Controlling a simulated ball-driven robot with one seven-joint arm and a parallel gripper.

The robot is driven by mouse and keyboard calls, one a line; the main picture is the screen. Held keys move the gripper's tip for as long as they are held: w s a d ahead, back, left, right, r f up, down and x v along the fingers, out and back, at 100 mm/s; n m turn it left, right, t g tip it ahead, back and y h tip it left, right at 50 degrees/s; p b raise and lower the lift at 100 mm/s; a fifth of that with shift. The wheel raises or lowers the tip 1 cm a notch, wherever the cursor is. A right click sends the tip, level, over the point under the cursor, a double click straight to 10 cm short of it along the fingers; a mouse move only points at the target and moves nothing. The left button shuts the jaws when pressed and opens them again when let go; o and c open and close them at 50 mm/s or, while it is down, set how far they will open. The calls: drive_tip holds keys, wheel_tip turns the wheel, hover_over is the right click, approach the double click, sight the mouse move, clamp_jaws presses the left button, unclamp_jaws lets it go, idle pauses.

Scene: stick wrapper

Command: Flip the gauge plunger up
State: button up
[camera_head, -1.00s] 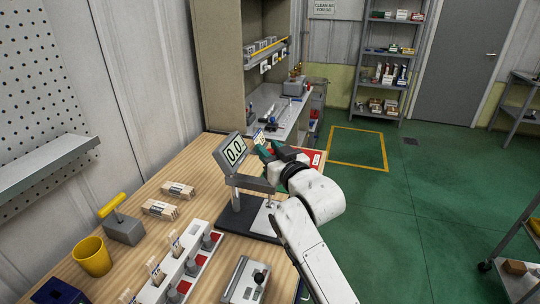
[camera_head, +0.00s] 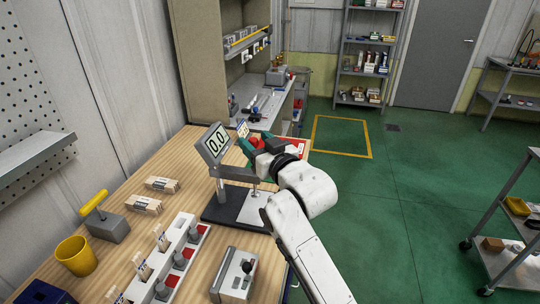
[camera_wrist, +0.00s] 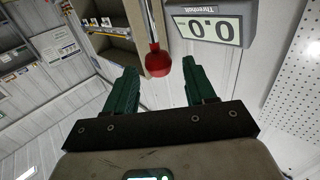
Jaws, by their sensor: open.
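The gauge (camera_head: 216,143) stands on a black base (camera_head: 226,208) on the wooden table, its tilted display reading 0.0. The display also shows upside down in the wrist view (camera_wrist: 207,26). My gripper (camera_head: 256,142) is open, with green fingers. In the wrist view the knob lies between the finger lines near the fingertips (camera_wrist: 160,75), with a visible gap to each finger. Part of the plunger is hidden by my gripper.
A grey control box (camera_head: 234,277) and a white rack (camera_head: 170,262) with red parts stand in front on the table. A yellow cup (camera_head: 76,257), a yellow-handled block (camera_head: 106,226) and stick bundles (camera_head: 143,204) are at left. A shelf unit (camera_head: 217,60) stands behind.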

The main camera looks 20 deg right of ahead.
drive_tip(key=s+d+b, duration=0.1)
drive_tip(key=s, duration=0.7)
drive_tip(key=shift+s+d, duration=0.2)
drive_tip(key=shift+s, duration=0.15)
